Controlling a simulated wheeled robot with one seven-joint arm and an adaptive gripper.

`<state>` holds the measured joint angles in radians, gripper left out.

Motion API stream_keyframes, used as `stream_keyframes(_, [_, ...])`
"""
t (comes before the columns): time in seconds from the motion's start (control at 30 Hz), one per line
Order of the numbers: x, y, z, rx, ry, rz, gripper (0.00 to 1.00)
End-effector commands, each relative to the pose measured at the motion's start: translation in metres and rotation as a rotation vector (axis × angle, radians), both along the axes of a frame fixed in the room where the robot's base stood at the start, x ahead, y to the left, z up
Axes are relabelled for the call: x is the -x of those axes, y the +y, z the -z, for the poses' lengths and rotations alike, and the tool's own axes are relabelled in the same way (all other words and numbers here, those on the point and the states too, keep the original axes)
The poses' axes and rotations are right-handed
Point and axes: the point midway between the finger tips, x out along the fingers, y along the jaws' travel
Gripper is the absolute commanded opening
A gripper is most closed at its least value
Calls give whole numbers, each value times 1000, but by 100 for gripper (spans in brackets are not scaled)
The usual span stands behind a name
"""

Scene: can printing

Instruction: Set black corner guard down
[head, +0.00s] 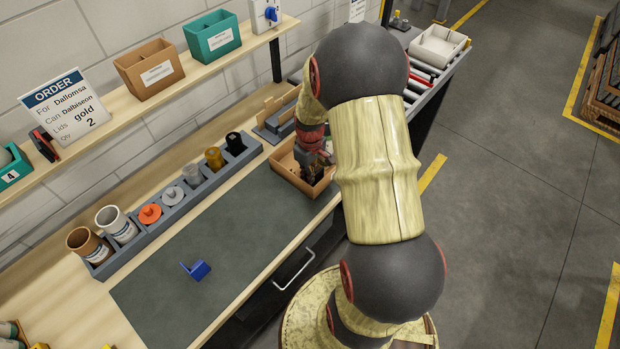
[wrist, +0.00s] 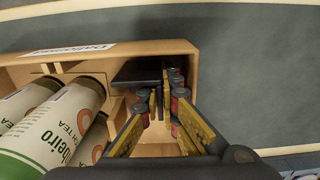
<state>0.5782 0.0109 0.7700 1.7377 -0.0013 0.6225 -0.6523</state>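The black corner guard (wrist: 138,75) is inside a cardboard box (wrist: 140,48), beside the cans. Its flat top faces up, and a thin upright flange runs down between my fingertips. My gripper (wrist: 160,103) reaches down into the box, with its yellow-padded fingertips close on both sides of that flange; it looks shut on it. In the head view the box (head: 284,160) sits at the far right of the dark work mat, with my gripper (head: 309,174) low inside it. The lower part of the guard is hidden by my fingers.
Large tea cans (wrist: 62,125) fill the box's left compartment. A blue corner piece (head: 196,269) lies on the mat (head: 230,225). A grey holder rack (head: 180,208) with cups and lids runs behind. The mat's middle is clear.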

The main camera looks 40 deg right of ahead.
Motion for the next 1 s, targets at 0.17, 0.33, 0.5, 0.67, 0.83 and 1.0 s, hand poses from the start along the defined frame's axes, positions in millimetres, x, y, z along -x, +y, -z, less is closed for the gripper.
stream_keyframes(0.17, [-1, 0, 0, 1, -1, 0, 0])
stream_keyframes(0.33, [0, 0, 3, 0, 0, 0, 0])
stream_keyframes(0.5, [0, 0, 4, 0, 0, 0, 11])
stream_keyframes(0.67, [0, 0, 3, 0, 0, 0, 12])
stream_keyframes(0.83, [0, 0, 2, 0, -1, 0, 12])
stream_keyframes(1.0, [-1, 0, -15, 1, -2, 0, 12])
